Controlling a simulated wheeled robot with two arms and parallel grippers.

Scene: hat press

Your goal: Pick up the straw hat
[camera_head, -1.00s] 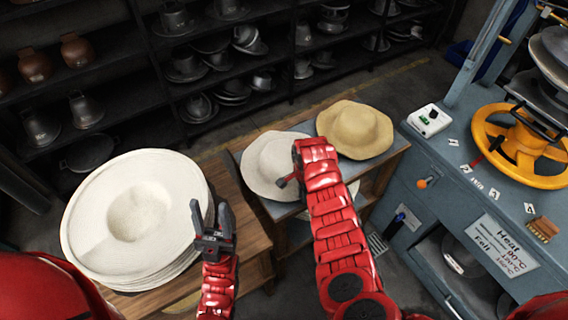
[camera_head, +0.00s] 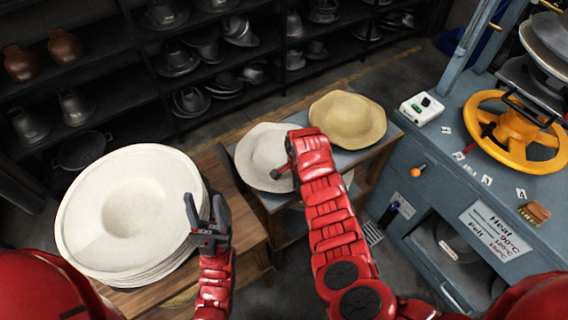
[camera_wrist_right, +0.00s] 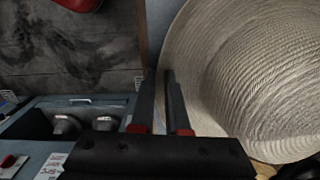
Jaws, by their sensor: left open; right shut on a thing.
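The white hat (camera_head: 262,157) with a woven, straw-like surface lies on the small table, partly hidden by my right arm. It fills the right side of the right wrist view (camera_wrist_right: 265,75). My right gripper (camera_wrist_right: 164,78) is shut on its brim, with the fingers at the brim's edge. My left gripper (camera_head: 205,208) is open and empty, in front of the right edge of a stack of large white hats (camera_head: 130,207).
The stack stands on a wooden table (camera_head: 245,232) at left. A blue-grey press bench (camera_head: 440,170) with a yellow handwheel (camera_head: 515,135) stands at right. Dark shelves (camera_head: 130,95) with metal hat forms run along the back. The small table (camera_head: 385,140) is mostly covered.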

